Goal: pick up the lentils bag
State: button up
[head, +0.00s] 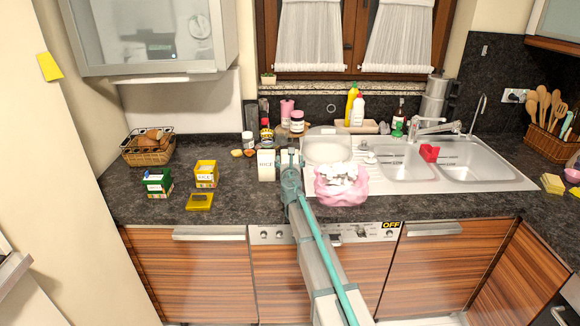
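No label that I can read says lentils, so I cannot tell which pack is the lentils bag. A white pack with dark lettering (266,166) stands upright on the counter, just left of my gripper. A yellow pack (206,174) and a green pack (158,183) stand further left. A flat yellow packet (199,202) lies in front of them. My gripper (290,158) is over the counter at the far end of my arm, between the white pack and a pink bag (341,188). Its fingers are small and partly hidden by my arm, so their opening is unclear.
A wicker basket (147,152) holds brown items at the back left. Jars and bottles (297,121) line the wall behind my gripper. The sink (455,160) with its tap is to the right. The counter's front left (240,205) is clear.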

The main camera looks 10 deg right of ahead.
jog(key=w, duration=0.4)
jog(key=shift+w+d+f+p, duration=0.2)
jog(key=shift+w+d+p, duration=0.2)
jog(key=c, duration=0.6)
jog(key=shift+r, duration=0.1)
notch_tip(320, 180, up, 18)
jog(key=p, duration=0.8)
